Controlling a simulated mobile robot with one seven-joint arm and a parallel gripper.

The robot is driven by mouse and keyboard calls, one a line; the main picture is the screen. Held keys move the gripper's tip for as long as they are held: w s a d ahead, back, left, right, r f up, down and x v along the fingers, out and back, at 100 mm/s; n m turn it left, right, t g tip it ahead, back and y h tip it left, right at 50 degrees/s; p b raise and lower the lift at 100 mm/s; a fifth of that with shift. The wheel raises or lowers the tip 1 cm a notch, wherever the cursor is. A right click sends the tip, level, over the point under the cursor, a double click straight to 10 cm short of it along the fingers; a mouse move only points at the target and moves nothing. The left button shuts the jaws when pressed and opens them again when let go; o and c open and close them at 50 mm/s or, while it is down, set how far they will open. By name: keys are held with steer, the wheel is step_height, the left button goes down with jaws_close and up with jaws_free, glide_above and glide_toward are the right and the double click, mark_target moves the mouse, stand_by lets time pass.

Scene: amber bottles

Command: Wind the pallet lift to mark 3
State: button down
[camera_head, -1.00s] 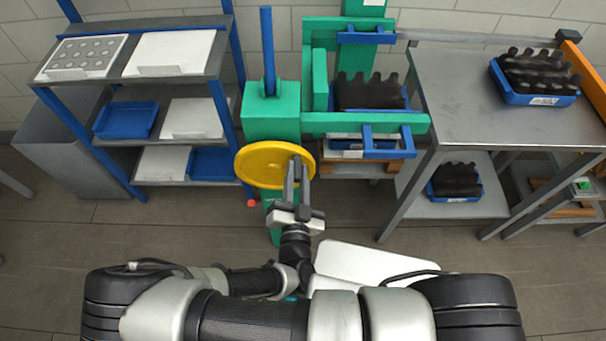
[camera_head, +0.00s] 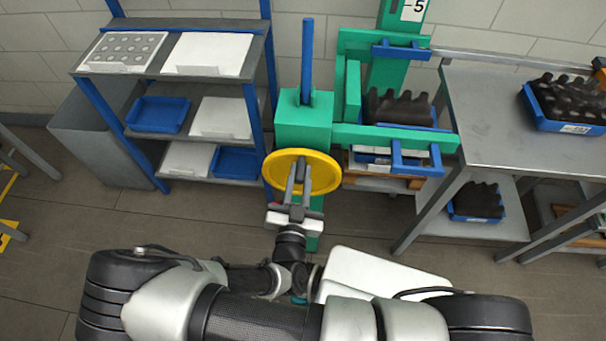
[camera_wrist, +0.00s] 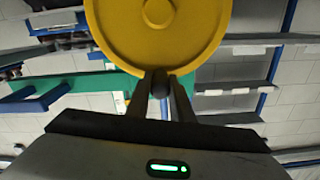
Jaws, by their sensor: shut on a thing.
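The yellow handwheel (camera_head: 272,178) stands on the front of the green lift housing (camera_head: 303,125). My gripper (camera_head: 299,178) is shut on the wheel's dark handle, which shows more clearly in the wrist view (camera_wrist: 159,84), near the wheel's rim. The lift's green frame (camera_head: 390,137) with blue brackets (camera_head: 417,162) surrounds a tray of dark bottles (camera_head: 398,107). The green mast (camera_head: 388,72) carries a white plate reading 5 (camera_head: 413,10) at the top edge. No mark 3 or pointer is readable.
A shelf rack (camera_head: 100,73) with white and blue trays stands left of the lift. A steel table (camera_head: 485,100) at right bears a blue bottle crate (camera_head: 570,122); another crate (camera_head: 476,203) is on its lower shelf. Floor shows at left.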

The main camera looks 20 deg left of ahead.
steer(key=shift+s+a+f, duration=0.1)
steer(key=shift+a, duration=0.15)
steer(key=c, duration=1.6)
jaws_free()
steer(key=shift+o, duration=0.2)
steer(key=shift+d, duration=0.15)
